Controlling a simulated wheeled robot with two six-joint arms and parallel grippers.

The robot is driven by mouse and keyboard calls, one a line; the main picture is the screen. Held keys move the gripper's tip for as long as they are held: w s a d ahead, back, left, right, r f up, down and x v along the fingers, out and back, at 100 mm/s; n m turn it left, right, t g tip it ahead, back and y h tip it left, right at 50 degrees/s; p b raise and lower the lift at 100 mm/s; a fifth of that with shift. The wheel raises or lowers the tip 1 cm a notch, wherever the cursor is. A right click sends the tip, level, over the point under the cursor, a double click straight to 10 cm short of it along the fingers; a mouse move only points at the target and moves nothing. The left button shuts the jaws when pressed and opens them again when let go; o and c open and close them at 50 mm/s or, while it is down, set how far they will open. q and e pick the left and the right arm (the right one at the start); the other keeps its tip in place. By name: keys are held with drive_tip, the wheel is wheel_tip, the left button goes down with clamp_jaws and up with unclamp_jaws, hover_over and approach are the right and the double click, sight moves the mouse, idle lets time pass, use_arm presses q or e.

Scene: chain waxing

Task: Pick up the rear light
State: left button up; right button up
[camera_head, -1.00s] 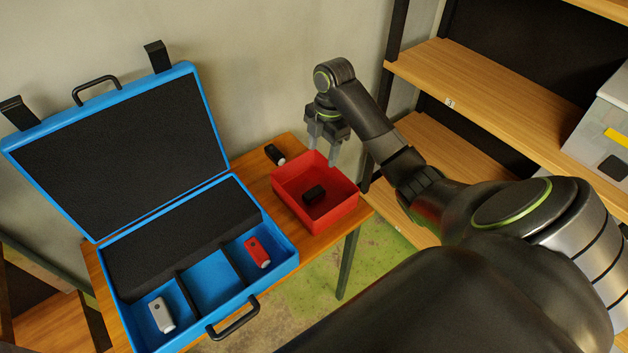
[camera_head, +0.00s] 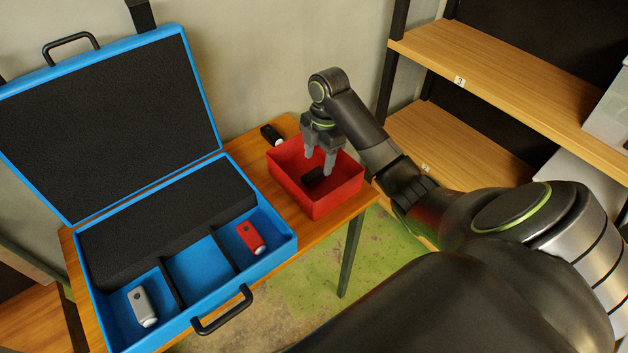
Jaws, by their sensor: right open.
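My right gripper (camera_head: 319,166) is open, its fingers pointing down inside the red bin (camera_head: 339,198). A small black block (camera_head: 312,179) lies on the bin floor, just below and between the fingertips; I cannot tell whether they touch it. A red light with a pale end (camera_head: 250,237) lies in the right compartment of the open blue case (camera_head: 279,256). A grey light with a white end (camera_head: 141,305) lies in the left compartment. A black light with a white end (camera_head: 271,135) lies on the table behind the bin. Which one is the rear light is not marked. My left gripper is out of view.
The case's lid (camera_head: 110,120) stands open at the left, with a black foam block (camera_head: 165,220) at the back of the case. The bin stands near the right edge of the wooden table (camera_head: 262,178). Wooden shelves (camera_head: 490,85) rise at the right.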

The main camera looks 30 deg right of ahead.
sight(314, 174)
drive_tip(key=shift+w+a+f+b, duration=0.15)
drive_tip(key=shift+f+b, duration=0.6)
drive_tip(key=shift+w+a+f+b, duration=0.1)
drive_tip(key=shift+f+b, duration=0.6)
drive_tip(key=shift+f, duration=0.05)
wheel_tip(314, 174, down, 2)
drive_tip(key=shift+a, duration=0.15)
drive_tip(key=c, duration=1.1)
drive_tip(key=shift+o, duration=0.2)
drive_tip(key=shift+r, duration=0.1)
